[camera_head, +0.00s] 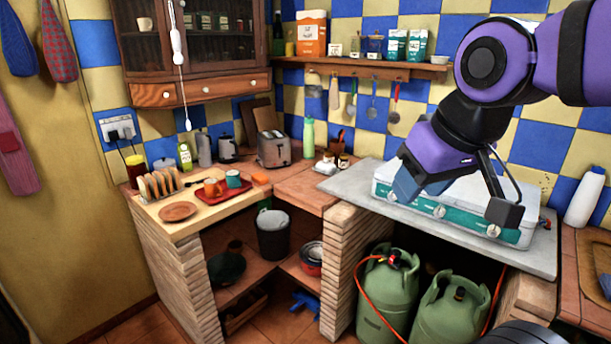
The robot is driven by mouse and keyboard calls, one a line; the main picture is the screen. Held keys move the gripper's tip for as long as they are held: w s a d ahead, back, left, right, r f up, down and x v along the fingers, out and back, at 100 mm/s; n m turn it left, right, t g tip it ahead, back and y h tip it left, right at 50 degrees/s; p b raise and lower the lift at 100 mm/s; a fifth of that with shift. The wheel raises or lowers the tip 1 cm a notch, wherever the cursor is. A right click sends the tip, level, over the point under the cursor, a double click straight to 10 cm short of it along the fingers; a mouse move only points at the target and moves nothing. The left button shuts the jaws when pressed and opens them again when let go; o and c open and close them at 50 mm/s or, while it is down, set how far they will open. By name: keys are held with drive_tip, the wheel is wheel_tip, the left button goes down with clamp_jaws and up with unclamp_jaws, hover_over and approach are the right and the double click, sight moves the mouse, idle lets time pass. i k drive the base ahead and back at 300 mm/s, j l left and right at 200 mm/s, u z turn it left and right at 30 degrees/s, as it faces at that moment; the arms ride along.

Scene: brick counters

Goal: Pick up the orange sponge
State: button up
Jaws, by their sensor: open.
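A small orange lump that looks like the orange sponge (260,179) lies on the tiled counter at the left, just right of the red tray (240,190). It is small in view and nothing covers it. My gripper (455,204) is open at the upper right, in front of the white and green camping stove. It is well to the right of the sponge and apart from it, with nothing seen between its fingers.
An orange cup (212,187) and a teal cup (233,179) stand on the red tray. A toast rack (160,184), a brown plate (178,211), a toaster (273,149) and a green bottle (308,138) are nearby. The counter right of the sponge is clear.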

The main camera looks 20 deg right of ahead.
sight(261, 178)
drive_tip(key=u, duration=0.9)
drive_tip(key=z, duration=1)
drive_tip(key=i+j, duration=0.15)
drive_tip(key=i, duration=0.4)
drive_tip(key=i+j+z, duration=0.1)
drive_tip(key=i, duration=0.4)
drive_tip(key=i+j, duration=0.2)
drive_tip(key=i, duration=0.35)
drive_tip(key=i+j+z, duration=0.1)
drive_tip(key=i, duration=0.4)
drive_tip(key=j, duration=0.1)
